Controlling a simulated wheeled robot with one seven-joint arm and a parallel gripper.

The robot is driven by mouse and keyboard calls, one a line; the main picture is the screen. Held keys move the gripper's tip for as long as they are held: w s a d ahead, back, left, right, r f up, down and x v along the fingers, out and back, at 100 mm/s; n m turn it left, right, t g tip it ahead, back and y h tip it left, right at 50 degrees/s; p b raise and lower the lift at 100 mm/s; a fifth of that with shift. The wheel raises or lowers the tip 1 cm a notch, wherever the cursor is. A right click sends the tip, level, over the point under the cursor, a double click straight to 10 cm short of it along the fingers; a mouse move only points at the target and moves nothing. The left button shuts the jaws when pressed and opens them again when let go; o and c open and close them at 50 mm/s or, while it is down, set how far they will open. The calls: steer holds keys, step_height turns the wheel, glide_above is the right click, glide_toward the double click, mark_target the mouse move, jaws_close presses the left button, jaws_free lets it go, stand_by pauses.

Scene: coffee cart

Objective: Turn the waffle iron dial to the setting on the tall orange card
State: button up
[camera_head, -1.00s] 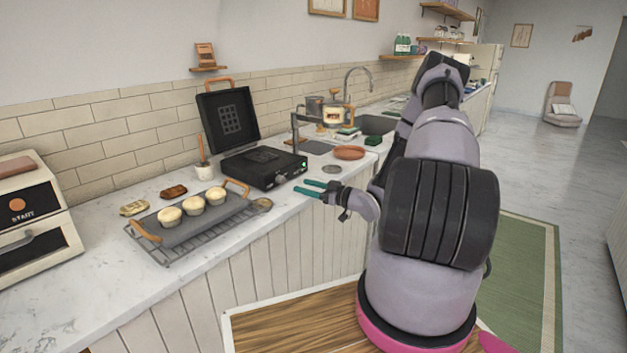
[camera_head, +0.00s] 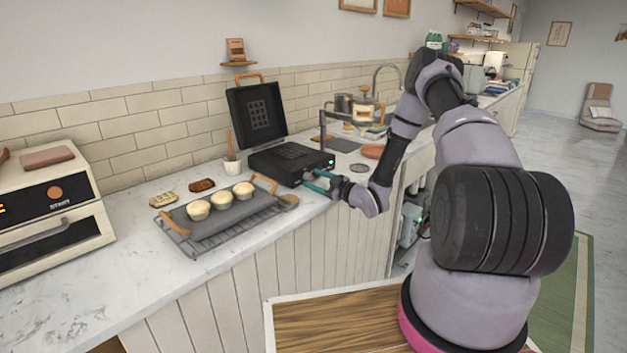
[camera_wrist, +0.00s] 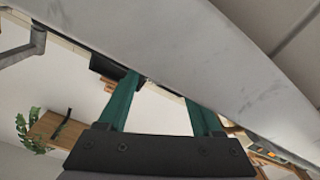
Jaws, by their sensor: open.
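The black waffle iron (camera_head: 275,158) stands on the counter with its lid (camera_head: 258,112) up. A small green light (camera_head: 331,163) shows at its front right corner. I cannot make out the dial; my gripper is in front of that side. A brownish-orange card (camera_head: 236,50) stands on a small wall shelf; its markings are too small to read. My gripper (camera_head: 308,180), with teal fingers, is open at the iron's front side, and I cannot tell whether it touches. The wrist view shows both fingers (camera_wrist: 162,95) apart with nothing between them.
A grey tray (camera_head: 240,217) with several pale cups lies on a wire rack, left of my gripper. A white pot (camera_head: 231,165) with a utensil stands left of the iron. A tap and sink lie behind to the right. The counter's left front (camera_head: 110,270) is clear.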

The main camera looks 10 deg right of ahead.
steer(key=shift+w+a, duration=0.35)
steer(key=shift+w, duration=0.05)
jaws_close()
steer(key=m, duration=0.2)
steer(key=shift+m, duration=2.1)
